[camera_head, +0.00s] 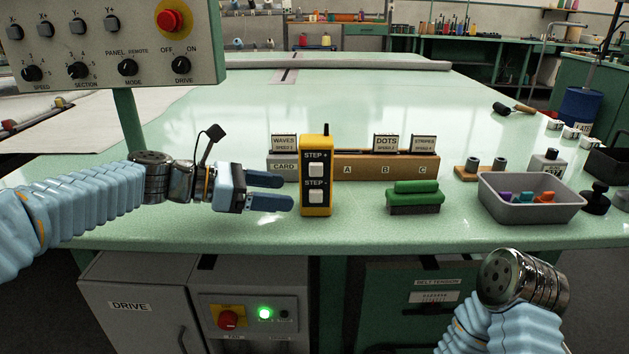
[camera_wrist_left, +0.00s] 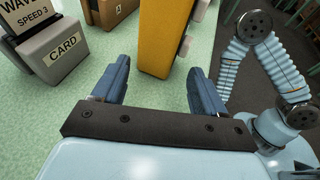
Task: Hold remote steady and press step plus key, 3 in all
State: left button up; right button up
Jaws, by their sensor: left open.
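The yellow remote (camera_head: 316,203) stands upright near the front edge of the green table. Its black face carries a white STEP + key (camera_head: 316,170) above a white STEP - key (camera_head: 316,197). My left gripper (camera_head: 280,191) is open just left of the remote, its blue fingers pointing at it. In the left wrist view the remote (camera_wrist_left: 163,40) stands ahead of the two fingers (camera_wrist_left: 155,85), not between them. My right arm shows at the lower right of the head view, in front of the table edge; its gripper is out of sight.
A card holder (camera_head: 284,165) marked CARD and a wooden card rack (camera_head: 355,166) stand behind the remote. A green brush (camera_head: 414,197) and grey tray (camera_head: 530,205) lie to the right. A control panel (camera_head: 107,45) rises at upper left. The table behind the rack is clear.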

aim_at(301, 194)
pick_arm(q)
jog(key=x, duration=0.5)
jog(key=shift+d+f, duration=0.1)
jog(key=shift+d, duration=0.1)
jog(key=shift+x, duration=1)
pick_arm(e)
jog(key=shift+f, duration=0.3)
pick_arm(q)
jog(key=shift+c, duration=0.4)
jog(key=c, duration=0.5)
pick_arm(e)
grip_shut()
